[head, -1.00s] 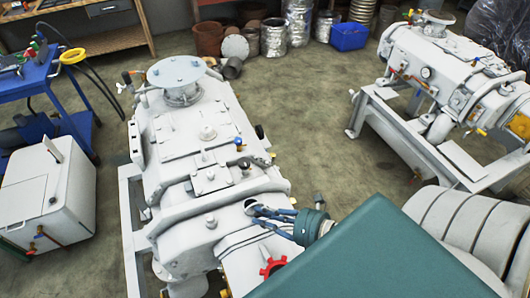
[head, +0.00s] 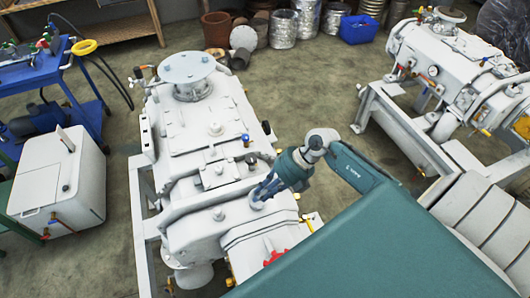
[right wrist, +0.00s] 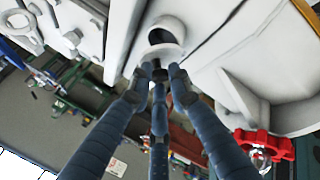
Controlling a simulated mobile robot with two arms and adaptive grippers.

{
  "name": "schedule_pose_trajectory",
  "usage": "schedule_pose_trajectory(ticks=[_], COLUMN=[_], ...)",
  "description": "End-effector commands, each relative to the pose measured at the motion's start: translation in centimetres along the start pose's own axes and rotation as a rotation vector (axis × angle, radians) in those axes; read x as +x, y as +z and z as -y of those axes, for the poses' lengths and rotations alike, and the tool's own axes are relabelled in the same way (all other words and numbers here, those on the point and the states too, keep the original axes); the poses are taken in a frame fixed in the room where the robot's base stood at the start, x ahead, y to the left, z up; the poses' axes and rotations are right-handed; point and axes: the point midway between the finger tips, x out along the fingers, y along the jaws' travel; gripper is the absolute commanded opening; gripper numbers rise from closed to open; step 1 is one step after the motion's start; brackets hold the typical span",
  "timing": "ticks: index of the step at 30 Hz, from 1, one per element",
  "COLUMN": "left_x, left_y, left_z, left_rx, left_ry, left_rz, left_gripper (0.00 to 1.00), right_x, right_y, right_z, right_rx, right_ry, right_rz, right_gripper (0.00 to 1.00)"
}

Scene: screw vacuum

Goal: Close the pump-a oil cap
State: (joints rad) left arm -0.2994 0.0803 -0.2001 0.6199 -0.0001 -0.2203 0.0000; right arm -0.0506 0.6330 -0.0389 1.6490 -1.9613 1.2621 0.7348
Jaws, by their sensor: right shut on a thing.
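The light grey pump (head: 195,135) fills the middle of the head view; no label on it can be read. My right gripper (head: 258,200) is at its near right part, with the blue fingers drawn together. In the right wrist view the fingertips (right wrist: 158,75) are shut around a small light grey piece (right wrist: 164,51), which looks like the oil cap. A round opening (right wrist: 168,29) with a dark inside shows just beyond it. The fingers hide most of the cap, so I cannot tell whether it sits on the opening. My left gripper is not in view.
A red star-shaped knob (head: 274,256) is close below the gripper; it also shows in the right wrist view (right wrist: 264,147). A second pump (head: 450,70) stands at the right. A white box (head: 58,185) and blue cart (head: 75,80) stand left. Floor between the pumps is clear.

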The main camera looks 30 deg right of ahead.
Motion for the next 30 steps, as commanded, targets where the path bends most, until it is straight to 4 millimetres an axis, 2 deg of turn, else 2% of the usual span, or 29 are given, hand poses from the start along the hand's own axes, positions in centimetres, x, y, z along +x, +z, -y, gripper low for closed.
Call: schedule_pose_trajectory(ticks=[1,9,21,30], left_x=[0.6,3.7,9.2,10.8], left_y=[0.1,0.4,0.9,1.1], left_z=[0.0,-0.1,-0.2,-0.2], left_rx=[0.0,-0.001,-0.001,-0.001], left_ry=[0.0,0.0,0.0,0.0], left_rz=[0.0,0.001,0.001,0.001], left_gripper=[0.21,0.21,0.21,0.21], right_x=[0.1,1.1,2.3,2.4], right_y=[1.0,2.5,3.8,4.0], right_z=[-0.3,-0.5,-0.6,-0.7], right_rx=[0.021,0.167,0.325,0.372], right_ry=[-0.016,-0.124,-0.242,-0.282], right_rz=[-0.021,-0.197,-0.392,-0.453], right_gripper=[0.0,0.0,0.0,0.0])
